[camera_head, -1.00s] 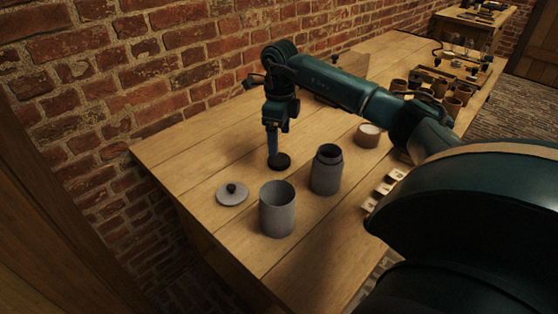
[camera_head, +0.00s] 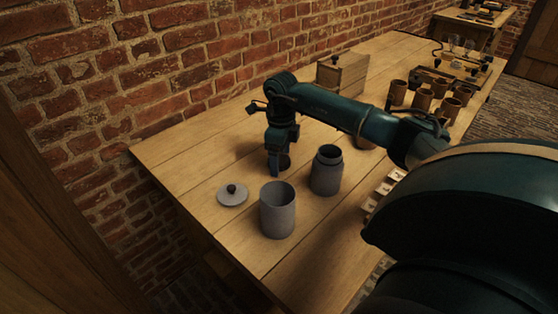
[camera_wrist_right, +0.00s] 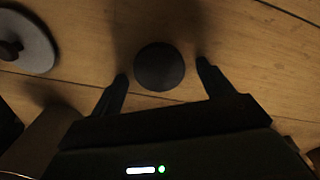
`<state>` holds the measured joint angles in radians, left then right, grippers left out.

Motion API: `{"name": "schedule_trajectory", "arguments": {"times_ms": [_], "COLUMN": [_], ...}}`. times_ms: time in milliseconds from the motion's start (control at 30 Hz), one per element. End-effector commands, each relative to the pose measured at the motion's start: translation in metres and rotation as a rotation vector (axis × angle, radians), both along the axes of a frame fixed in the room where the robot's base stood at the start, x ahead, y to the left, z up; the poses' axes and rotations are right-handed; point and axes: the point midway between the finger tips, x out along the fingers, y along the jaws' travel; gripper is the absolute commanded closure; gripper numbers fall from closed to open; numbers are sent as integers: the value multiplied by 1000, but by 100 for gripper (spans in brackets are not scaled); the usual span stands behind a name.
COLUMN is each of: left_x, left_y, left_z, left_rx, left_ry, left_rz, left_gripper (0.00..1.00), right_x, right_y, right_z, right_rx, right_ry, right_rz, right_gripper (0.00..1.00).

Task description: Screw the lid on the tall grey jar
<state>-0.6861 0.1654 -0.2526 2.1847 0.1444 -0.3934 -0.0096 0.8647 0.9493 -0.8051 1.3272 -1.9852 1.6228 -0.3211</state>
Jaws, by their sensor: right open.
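A tall grey jar (camera_head: 326,174) with a narrower dark neck stands upright and open on the table. A dark round lid (camera_head: 285,163) lies on the table to its left, partly hidden by my right gripper. My right gripper (camera_head: 279,171) points down at this lid, open. In the right wrist view, the lid (camera_wrist_right: 159,66) sits between the two spread fingertips (camera_wrist_right: 161,70), with a gap on each side. My left gripper is not in view.
A lighter grey open canister (camera_head: 278,212) stands in front of the jar. Its flat grey lid with a knob (camera_head: 232,194) lies to the left. A wooden box (camera_head: 343,75) and several brown cups (camera_head: 422,99) stand farther back. A brick wall borders the table.

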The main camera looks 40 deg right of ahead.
Motion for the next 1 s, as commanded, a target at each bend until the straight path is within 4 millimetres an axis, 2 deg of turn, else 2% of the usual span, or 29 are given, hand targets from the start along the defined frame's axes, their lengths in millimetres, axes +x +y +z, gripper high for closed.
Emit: {"name": "schedule_trajectory", "arguments": {"times_ms": [267,833,1000], "left_x": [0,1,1], "left_y": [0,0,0], "left_z": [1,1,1], "left_rx": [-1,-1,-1], "left_ry": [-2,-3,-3], "left_rz": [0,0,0], "left_gripper": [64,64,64], "right_x": [0,0,0], "right_y": [0,0,0], "right_z": [0,1,1], "right_rx": [0,0,0], "right_ry": [0,0,0], "right_rz": [0,0,0], "right_gripper": [20,67,68]}}
